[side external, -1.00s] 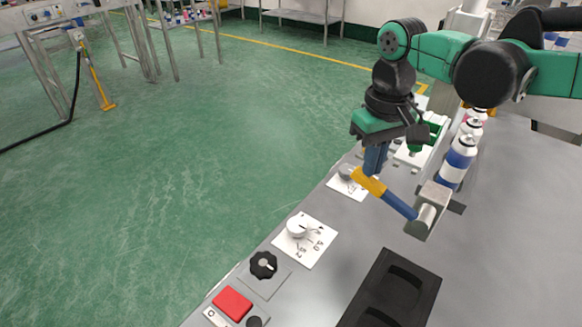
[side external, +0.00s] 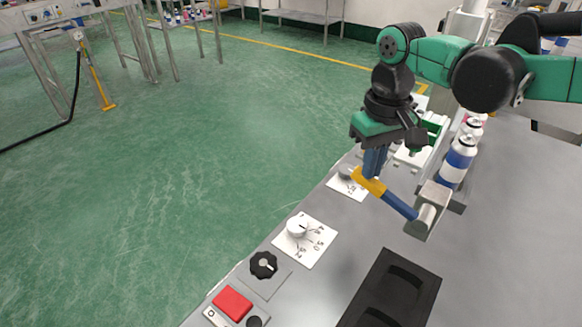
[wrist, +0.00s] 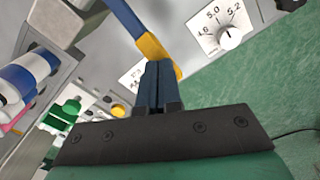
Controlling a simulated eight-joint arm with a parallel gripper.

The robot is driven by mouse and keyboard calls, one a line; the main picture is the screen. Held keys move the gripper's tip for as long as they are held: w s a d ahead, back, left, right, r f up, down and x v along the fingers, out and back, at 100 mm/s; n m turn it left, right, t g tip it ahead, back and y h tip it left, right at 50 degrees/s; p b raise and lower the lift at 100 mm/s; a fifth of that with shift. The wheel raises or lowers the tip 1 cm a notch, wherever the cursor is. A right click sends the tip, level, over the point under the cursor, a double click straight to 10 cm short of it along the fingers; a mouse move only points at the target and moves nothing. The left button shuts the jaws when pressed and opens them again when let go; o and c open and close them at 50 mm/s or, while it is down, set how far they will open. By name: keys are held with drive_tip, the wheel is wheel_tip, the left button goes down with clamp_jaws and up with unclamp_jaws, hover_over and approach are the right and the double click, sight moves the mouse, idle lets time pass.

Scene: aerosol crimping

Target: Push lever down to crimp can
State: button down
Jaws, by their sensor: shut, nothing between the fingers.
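The lever is a blue bar (side external: 399,206) with a yellow end (side external: 368,182), joined to a grey metal block (side external: 433,202). It slopes only slightly from the block toward the left edge of the machine top. My gripper (side external: 373,172) is shut with nothing between its blue fingers, pointing down at the yellow end. In the wrist view the shut fingertips (wrist: 158,68) overlap the yellow end (wrist: 155,48); they look to be at or touching it. A blue-and-white can (side external: 458,161) stands behind the lever block, with more cans behind it.
Dials on white plates (side external: 305,240), a black knob (side external: 264,265) and a red button (side external: 232,303) line the left edge of the grey machine top. A black tray with recesses (side external: 392,290) is in front. A green-and-white fixture (side external: 430,135) stands behind my gripper.

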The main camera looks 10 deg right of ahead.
sight(368, 187)
drive_tip(key=shift+f, duration=2.5)
drive_tip(key=shift+r, duration=0.1)
idle(0.3)
wheel_tip(368, 187, up, 15)
idle(1.4)
drive_tip(key=s+d+f+m+t, duration=0.1)
drive_tip(key=s+d+f+t, duration=0.2)
drive_tip(key=d, duration=0.5)
drive_tip(key=s+d+f+m+t, duration=0.2)
drive_tip(key=s+d+f+t, duration=0.2)
drive_tip(key=s+d, duration=0.3)
drive_tip(key=shift+s+d+f, duration=0.25)
drive_tip(key=shift+d+f, duration=0.3)
drive_tip(key=shift+d, duration=0.5)
